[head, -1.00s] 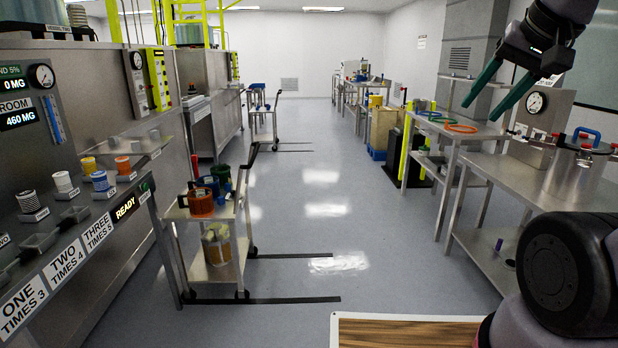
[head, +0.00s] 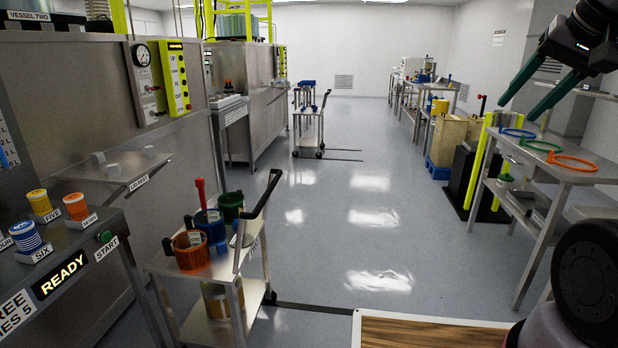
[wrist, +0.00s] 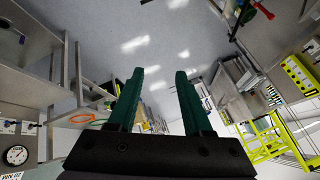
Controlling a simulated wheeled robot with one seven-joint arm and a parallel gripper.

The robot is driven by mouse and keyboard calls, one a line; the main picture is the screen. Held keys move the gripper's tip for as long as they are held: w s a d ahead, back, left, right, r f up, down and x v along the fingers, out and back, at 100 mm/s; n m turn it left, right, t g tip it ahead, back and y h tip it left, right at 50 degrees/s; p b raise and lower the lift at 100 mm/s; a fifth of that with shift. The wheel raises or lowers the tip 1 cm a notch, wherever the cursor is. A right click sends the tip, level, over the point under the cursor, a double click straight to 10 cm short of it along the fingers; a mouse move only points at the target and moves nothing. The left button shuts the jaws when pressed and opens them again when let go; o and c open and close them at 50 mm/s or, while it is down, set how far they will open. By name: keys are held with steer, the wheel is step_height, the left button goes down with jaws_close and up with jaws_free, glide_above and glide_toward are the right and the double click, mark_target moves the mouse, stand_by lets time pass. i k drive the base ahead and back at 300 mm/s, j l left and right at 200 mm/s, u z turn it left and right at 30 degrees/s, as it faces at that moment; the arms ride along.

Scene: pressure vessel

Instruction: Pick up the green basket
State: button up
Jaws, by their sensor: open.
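A green basket (head: 231,205) stands on the top shelf of a steel cart at the left in the head view, behind an orange basket (head: 190,251) and a blue basket (head: 211,228). The orange and blue baskets partly crowd it, and the cart's dark handle rises just to its right. My gripper (head: 526,100) is at the upper right of the head view, far from the basket, with its two green fingers apart. In the wrist view my gripper (wrist: 163,75) shows open with nothing between its fingers.
A table (head: 560,165) with blue, green and orange rings is at the right. A yellow-and-black post stands left of it. The middle floor (head: 350,215) is clear.

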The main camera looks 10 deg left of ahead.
mark_target(234, 205)
steer(key=i+l+u, duration=0.1)
steer(key=i+u, duration=0.35)
steer(key=i+l+u, duration=0.25)
steer(key=u, duration=0.2)
steer(key=i+l+u, duration=0.65)
steer(key=l+u, duration=0.25)
steer(key=i+l+u, duration=0.4)
steer(key=l, duration=0.15)
steer(key=l+u, duration=0.2)
steer(key=i, duration=0.3)
